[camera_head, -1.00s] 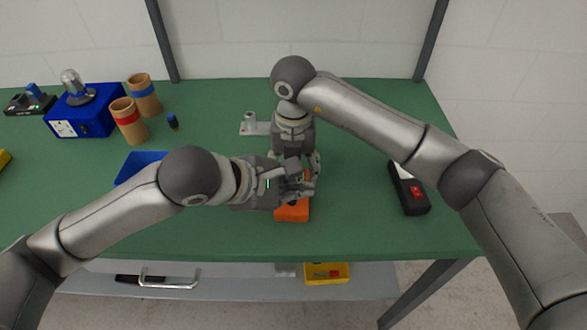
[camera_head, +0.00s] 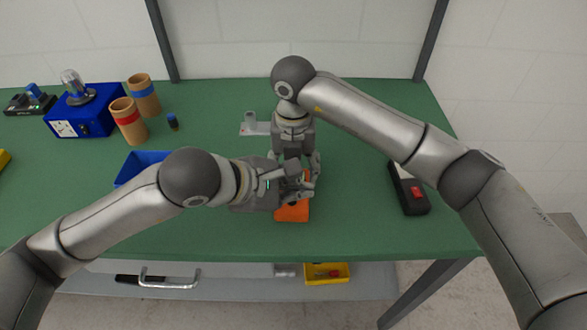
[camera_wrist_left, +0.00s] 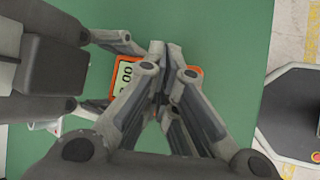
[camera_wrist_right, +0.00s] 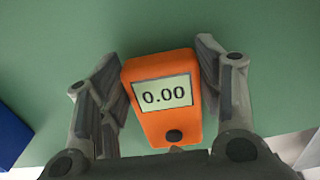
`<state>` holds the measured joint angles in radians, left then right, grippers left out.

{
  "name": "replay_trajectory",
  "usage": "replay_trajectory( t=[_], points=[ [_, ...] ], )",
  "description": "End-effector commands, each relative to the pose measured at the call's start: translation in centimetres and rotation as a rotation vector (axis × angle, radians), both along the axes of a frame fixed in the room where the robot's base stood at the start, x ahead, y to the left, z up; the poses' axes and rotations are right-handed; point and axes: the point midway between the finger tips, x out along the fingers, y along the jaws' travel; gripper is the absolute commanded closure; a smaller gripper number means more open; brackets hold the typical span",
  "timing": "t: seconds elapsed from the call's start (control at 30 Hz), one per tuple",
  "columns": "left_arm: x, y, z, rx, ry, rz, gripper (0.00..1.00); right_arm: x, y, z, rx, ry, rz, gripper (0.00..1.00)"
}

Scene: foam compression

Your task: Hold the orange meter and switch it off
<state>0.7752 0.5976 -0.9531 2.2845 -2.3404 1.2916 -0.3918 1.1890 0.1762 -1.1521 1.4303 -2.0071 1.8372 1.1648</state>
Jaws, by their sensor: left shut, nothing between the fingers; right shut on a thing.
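The orange meter (camera_head: 293,212) lies on the green table, partly hidden under my grippers in the head view. In the right wrist view the meter (camera_wrist_right: 162,98) has its display lit with "0.00" and a dark round knob below it. My right gripper (camera_wrist_right: 168,90) is shut on the meter, one finger on each side. My left gripper (camera_head: 307,187) is shut and empty over the meter. In the left wrist view the left fingertips (camera_wrist_left: 162,50) are together beside the display (camera_wrist_left: 124,78) and hide part of the meter. Whether they touch the knob is not clear.
A black device with a red switch (camera_head: 416,192) lies to the right. A blue tray (camera_head: 137,166) is left of the grippers. Two cardboard tubes (camera_head: 129,120) and a blue box with a bulb (camera_head: 85,110) stand at the back left. The table front is clear.

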Motion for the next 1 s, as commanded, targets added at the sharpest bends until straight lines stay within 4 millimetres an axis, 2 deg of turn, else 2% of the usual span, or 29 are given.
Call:
replay_trajectory(
  t=[1.0],
  points=[
    [-0.04,0.00,-0.88,0.000,0.000,0.000,1.00,0.01,0.01,0.04,0.001,0.000,0.000,0.69]
  ],
)
